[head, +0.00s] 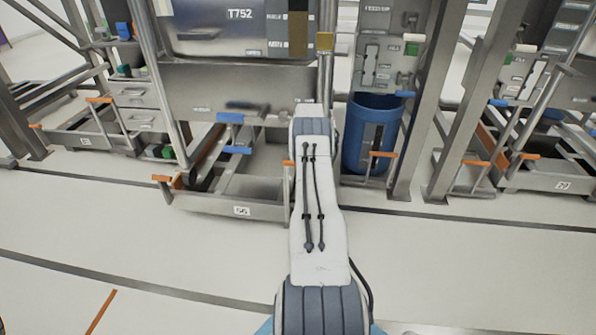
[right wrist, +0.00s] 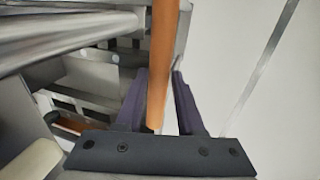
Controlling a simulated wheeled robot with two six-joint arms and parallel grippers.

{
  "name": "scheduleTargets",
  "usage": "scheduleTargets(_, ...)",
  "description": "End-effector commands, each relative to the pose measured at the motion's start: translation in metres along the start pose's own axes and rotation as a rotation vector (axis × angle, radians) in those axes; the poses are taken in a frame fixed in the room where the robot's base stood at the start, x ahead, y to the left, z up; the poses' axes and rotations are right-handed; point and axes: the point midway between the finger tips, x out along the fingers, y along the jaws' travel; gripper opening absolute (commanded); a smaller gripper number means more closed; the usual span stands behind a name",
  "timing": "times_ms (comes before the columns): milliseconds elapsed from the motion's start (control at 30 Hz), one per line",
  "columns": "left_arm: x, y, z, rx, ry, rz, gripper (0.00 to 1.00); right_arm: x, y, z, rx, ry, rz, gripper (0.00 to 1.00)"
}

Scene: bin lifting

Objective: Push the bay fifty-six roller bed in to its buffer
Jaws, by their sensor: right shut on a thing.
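The roller bed (head: 215,203) is a low grey metal frame with a small white number plate on its front, apparently 56. It sticks out on the floor from under the T752 station. It has an orange handle at its left front corner and another orange handle (right wrist: 162,55) at its right. My right gripper (right wrist: 158,100) is shut around an upright orange handle in the right wrist view. In the head view my arm hides that gripper and part of the bed's right end. My left gripper is in neither view.
The grey T752 station (head: 240,90) stands above the bed. A blue bin (head: 372,135) stands to its right, beside a metal post (head: 412,110). Similar low frames with orange handles stand at far left and right. The pale floor (head: 130,220) in front is clear.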

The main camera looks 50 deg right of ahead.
Motion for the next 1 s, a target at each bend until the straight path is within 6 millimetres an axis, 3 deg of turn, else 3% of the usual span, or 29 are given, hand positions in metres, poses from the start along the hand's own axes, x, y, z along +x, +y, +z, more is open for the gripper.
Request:
scheduleTargets(33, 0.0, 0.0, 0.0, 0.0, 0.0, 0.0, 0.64, 0.006, -0.018, 0.002, 0.0, -0.006, -0.065, 0.0)
scheduleTargets(400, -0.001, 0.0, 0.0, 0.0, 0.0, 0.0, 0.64, 0.009, -0.021, 0.005, 0.002, -0.008, -0.076, 0.0)
scheduleTargets(433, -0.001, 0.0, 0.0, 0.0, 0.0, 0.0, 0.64, 0.01, -0.021, 0.005, 0.002, -0.008, -0.076, 0.39)
scheduleTargets(500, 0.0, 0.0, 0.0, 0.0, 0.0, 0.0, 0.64, 0.01, -0.021, 0.005, 0.002, -0.009, -0.076, 0.64)
scheduleTargets(833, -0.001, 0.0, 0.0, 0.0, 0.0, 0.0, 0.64, 0.005, -0.016, 0.004, 0.001, -0.008, -0.063, 0.64)
scheduleTargets(1000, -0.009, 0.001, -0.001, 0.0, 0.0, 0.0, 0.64, -0.017, -0.013, 0.004, 0.001, -0.007, -0.06, 0.64)
